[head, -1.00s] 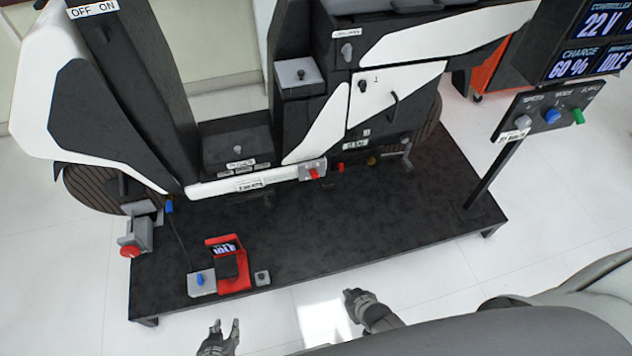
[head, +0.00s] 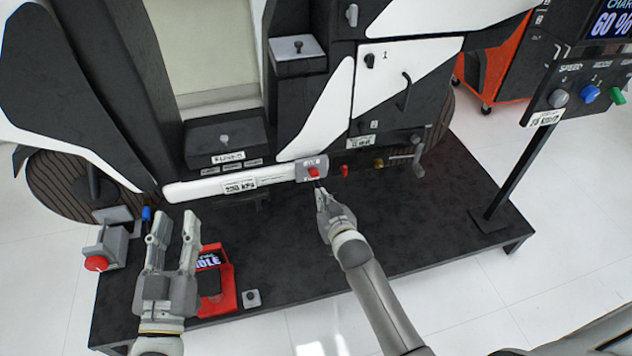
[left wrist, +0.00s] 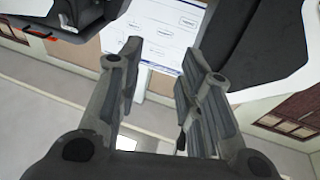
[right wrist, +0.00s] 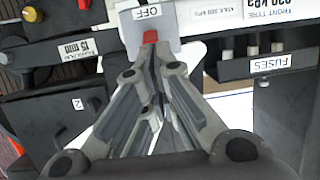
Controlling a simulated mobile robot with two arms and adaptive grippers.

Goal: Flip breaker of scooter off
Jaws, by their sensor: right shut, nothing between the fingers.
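The scooter's breaker is a grey block with a red lever (head: 313,171) on the lower side of the white and black scooter (head: 210,186). In the right wrist view the red lever (right wrist: 150,36) sits just beyond my fingertips, below a label reading OFF. My right gripper (head: 320,188) is shut and empty, its tips at or just short of the lever; contact cannot be told. My left gripper (head: 174,225) is open and empty, raised above the left front of the platform; its spread fingers show in the left wrist view (left wrist: 155,75).
The black platform (head: 400,220) carries a red device (head: 222,285) and a small grey knob block (head: 252,298). A red button (head: 96,263) is at the left edge. A control panel (head: 585,95) on a post stands right. Fuses (right wrist: 265,58) sit beside the breaker.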

